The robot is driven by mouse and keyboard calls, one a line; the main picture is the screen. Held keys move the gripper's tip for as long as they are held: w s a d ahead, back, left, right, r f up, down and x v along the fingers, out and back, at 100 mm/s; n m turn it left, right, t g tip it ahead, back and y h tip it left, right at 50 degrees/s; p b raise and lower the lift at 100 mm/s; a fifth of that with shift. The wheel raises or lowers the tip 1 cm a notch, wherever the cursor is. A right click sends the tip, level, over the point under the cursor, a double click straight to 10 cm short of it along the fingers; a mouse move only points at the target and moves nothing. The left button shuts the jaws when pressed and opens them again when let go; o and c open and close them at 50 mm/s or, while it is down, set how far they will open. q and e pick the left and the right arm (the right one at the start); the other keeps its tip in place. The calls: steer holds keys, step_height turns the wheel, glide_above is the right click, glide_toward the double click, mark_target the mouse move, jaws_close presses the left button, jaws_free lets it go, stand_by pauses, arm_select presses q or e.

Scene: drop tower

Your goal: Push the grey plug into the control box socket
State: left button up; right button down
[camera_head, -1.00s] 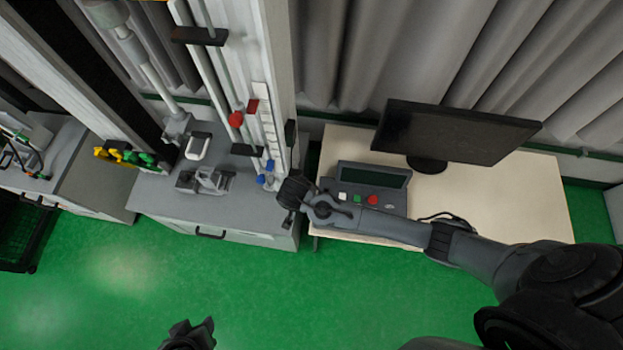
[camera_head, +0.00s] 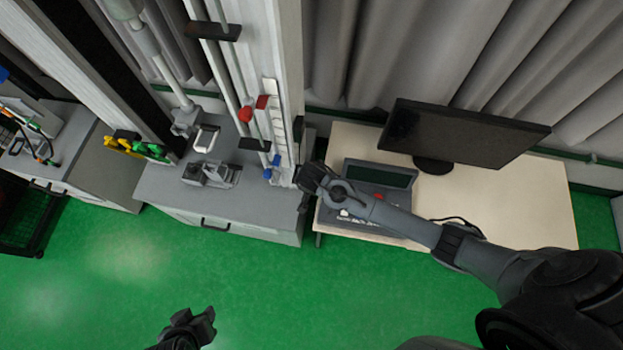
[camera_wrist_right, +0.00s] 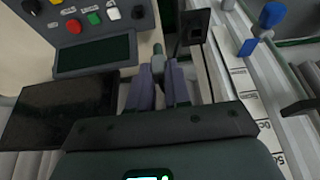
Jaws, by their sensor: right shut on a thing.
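The control box (camera_head: 352,172) stands on the light table, with a display, coloured buttons and a dark knob; it also shows at the upper left of the right wrist view (camera_wrist_right: 75,52). My right gripper (camera_head: 306,178) is just left of the box, beside the tower. In the right wrist view its fingers (camera_wrist_right: 160,82) are shut on the grey plug (camera_wrist_right: 158,64), whose tip points away from the gripper, apart from the box. I cannot make out the socket. My left gripper (camera_head: 203,320) is low over the green floor, far from the box; its jaws are unclear.
A dark monitor (camera_head: 462,132) stands behind the box. The white tower column (camera_head: 272,60) with rods and red and blue parts rises close left of my right gripper. A grey cabinet (camera_head: 230,208) stands below it. The front floor is open.

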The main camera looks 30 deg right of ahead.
steer(key=shift+w+d+f, duration=1.15)
steer(key=shift+d+f, duration=0.15)
steer(key=shift+d, duration=3.4)
steer(key=shift+f+b, duration=7.4)
steer(key=shift+f, duration=2.2)
steer(key=shift+f+b, duration=0.45)
steer(key=shift+f, duration=0.25)
steer(key=shift+f, duration=0.1)
steer(key=shift+f, duration=0.2)
steer(key=c, duration=1)
jaws_free()
